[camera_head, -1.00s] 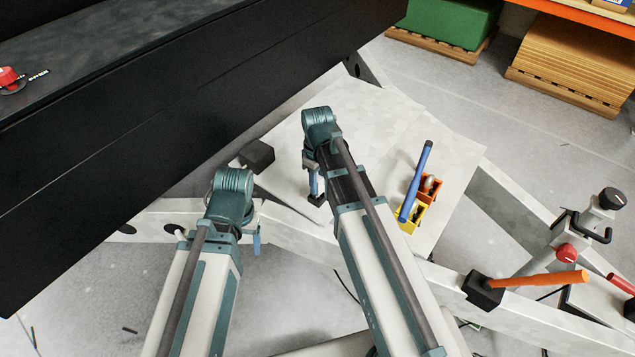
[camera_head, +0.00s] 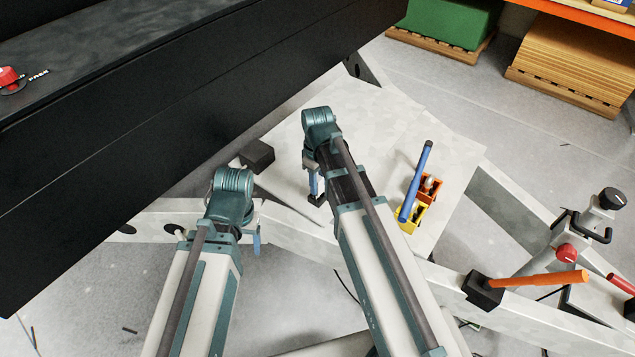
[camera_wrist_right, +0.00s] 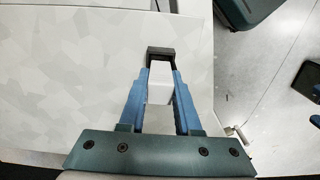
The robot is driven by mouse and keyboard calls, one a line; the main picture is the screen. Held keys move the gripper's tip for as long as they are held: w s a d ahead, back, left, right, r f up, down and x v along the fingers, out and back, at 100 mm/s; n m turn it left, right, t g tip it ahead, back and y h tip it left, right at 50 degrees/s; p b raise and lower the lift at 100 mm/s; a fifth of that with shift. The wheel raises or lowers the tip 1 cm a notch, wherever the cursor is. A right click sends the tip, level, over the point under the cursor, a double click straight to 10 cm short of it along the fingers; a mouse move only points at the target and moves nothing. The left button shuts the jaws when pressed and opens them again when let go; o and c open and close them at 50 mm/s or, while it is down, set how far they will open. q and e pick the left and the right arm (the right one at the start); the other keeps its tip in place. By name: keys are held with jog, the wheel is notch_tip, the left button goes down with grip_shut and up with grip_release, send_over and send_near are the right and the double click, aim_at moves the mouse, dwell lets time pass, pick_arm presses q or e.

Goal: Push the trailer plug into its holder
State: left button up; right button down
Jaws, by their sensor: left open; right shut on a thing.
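My right gripper (camera_head: 314,187) points down over the pale plate and is shut on a small black piece, which I take to be the trailer plug (camera_head: 316,200). In the right wrist view the plug (camera_wrist_right: 160,53) sits between the blue fingertips, close above or touching a pale surface; I cannot tell which. My left gripper (camera_head: 256,243) is open at the chassis beam, with its fingers partly hidden by its own wrist. I cannot make out the holder for certain; a black block (camera_head: 257,155) lies on the plate left of my right gripper.
The caravan's black wall (camera_head: 190,110) rises behind the plate. An orange lever (camera_head: 538,279) and the jockey-wheel clamp (camera_head: 590,225) stand further right.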

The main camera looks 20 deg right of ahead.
jog(key=shift+f+b, duration=1.35)
jog(key=c, duration=0.5)
grip_release()
jog(key=shift+r, duration=0.15)
notch_tip(320, 180, up, 14)
jog(key=p, duration=1.4)
jog(key=shift+f, duration=0.2)
jog(key=shift+s+a, duration=0.1)
jog(key=s+a+m, duration=0.1)
jog(key=s+a, duration=0.2)
jog(key=s, duration=0.1)
jog(key=s+a+m, duration=0.1)
jog(key=s+a, duration=0.3)
jog(key=s, duration=0.1)
jog(key=s+a+m+h, duration=0.1)
jog(key=s+a, duration=0.2)
jog(key=s, duration=0.2)
jog(key=shift+s+a+m, duration=0.1)
jog(key=shift+a+m, duration=0.05)
jog(key=shift+m, duration=0.25)
